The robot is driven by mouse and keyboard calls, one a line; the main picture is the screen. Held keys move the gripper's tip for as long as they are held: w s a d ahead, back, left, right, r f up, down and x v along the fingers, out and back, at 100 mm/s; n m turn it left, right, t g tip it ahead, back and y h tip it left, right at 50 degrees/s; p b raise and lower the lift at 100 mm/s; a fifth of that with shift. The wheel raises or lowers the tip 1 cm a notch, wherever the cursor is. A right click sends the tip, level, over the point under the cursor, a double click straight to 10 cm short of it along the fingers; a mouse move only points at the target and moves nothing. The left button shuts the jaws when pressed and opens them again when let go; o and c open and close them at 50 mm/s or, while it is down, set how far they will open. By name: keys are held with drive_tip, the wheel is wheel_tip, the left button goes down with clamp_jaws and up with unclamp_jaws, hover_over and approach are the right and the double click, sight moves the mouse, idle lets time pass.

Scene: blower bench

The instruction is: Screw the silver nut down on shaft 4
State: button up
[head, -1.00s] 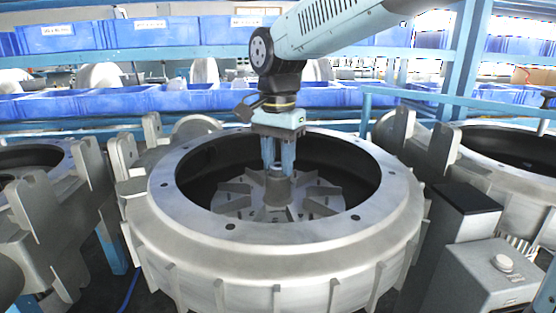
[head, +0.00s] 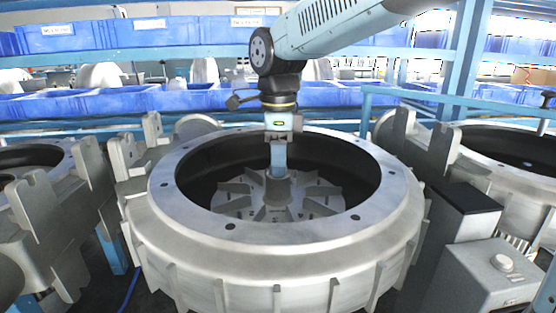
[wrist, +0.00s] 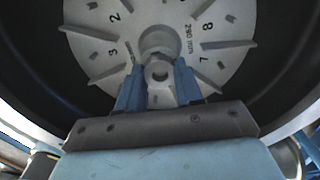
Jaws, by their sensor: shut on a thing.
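My gripper (head: 278,168) points down over the middle of the open blower housing, with its blue fingers at the top of the central hub (head: 278,190). In the head view the fingers line up one behind the other and hide what they hold. In the wrist view my gripper (wrist: 158,80) is shut on the silver nut (wrist: 158,71), a grey ring with a hole, between its fingertips. The nut lies over the near edge of the round hub (wrist: 160,40) in that view. I cannot tell whether it is threaded on the shaft, nor see the shaft's number.
A finned, numbered impeller (head: 237,205) surrounds the hub inside the housing's wide metal rim (head: 290,235). Other housings stand at left (head: 30,185) and right (head: 510,185). A grey box with a knob (head: 490,270) is at front right. Blue bins (head: 200,97) line the shelves behind.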

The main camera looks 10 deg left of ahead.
drive_tip(key=m, duration=0.5)
drive_tip(key=shift+m, duration=0.3)
drive_tip(key=o, duration=0.8)
drive_tip(key=n, duration=1.2)
drive_tip(key=shift+n, duration=0.4)
drive_tip(key=n, duration=0.5)
drive_tip(key=shift+n, duration=0.4)
drive_tip(key=n, duration=0.6)
drive_tip(key=shift+n, duration=0.3)
